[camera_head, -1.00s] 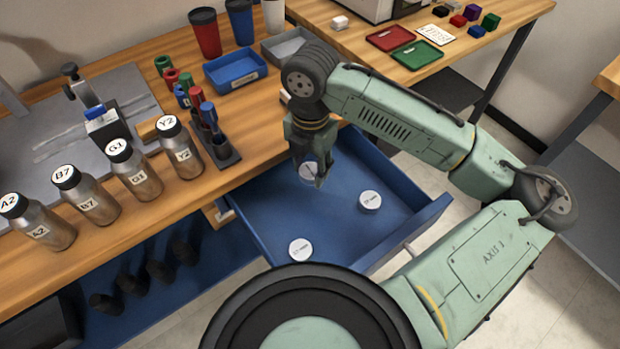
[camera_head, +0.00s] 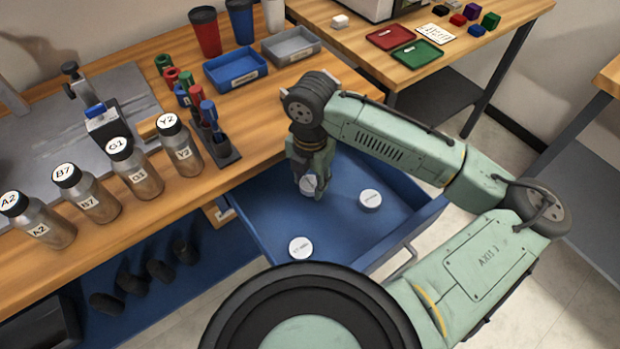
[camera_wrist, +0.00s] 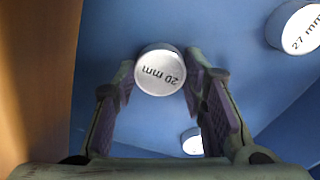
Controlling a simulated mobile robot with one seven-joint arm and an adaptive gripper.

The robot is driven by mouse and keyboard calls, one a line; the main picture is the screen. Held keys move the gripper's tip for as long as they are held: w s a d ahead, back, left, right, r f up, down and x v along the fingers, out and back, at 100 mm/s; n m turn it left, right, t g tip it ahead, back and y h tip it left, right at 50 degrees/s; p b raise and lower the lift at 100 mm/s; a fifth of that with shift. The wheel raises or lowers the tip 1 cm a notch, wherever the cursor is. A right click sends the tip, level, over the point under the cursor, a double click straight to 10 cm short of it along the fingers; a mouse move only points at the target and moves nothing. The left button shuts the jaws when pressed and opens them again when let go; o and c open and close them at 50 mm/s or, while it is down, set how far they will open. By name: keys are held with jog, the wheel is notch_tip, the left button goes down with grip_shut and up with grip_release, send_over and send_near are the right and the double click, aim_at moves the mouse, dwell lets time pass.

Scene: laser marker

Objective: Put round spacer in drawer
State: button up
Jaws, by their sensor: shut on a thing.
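A round white spacer (camera_wrist: 160,72) marked "20 mm" sits between the fingers of my gripper (camera_wrist: 160,82) in the wrist view. The gripper is shut on it. In the head view, the spacer (camera_head: 308,185) shows at the tips of my gripper (camera_head: 310,178), inside the outline of the open blue drawer (camera_head: 265,215). I cannot tell whether it touches the drawer floor. Two other round spacers lie in the drawer: one at the right (camera_head: 370,199), one at the front (camera_head: 301,247). The wrist view shows one marked "27 mm" (camera_wrist: 295,28) and another, partly hidden (camera_wrist: 192,142).
The wooden bench (camera_head: 260,150) lies left of the drawer. It holds several labelled bottles (camera_head: 135,170), a marker rack (camera_head: 220,150), a blue tray (camera_head: 235,70) and a grey tray (camera_head: 290,46). The drawer floor between the spacers is clear.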

aim_at(310, 183)
jog(key=shift+s+f, duration=0.15)
jog(key=shift+f, duration=0.3)
jog(key=o, duration=0.9)
jog(key=shift+s, duration=0.1)
notch_tip(310, 183, up, 13)
jog(key=shift+w+r, duration=0.15)
jog(key=shift+w, duration=0.1)
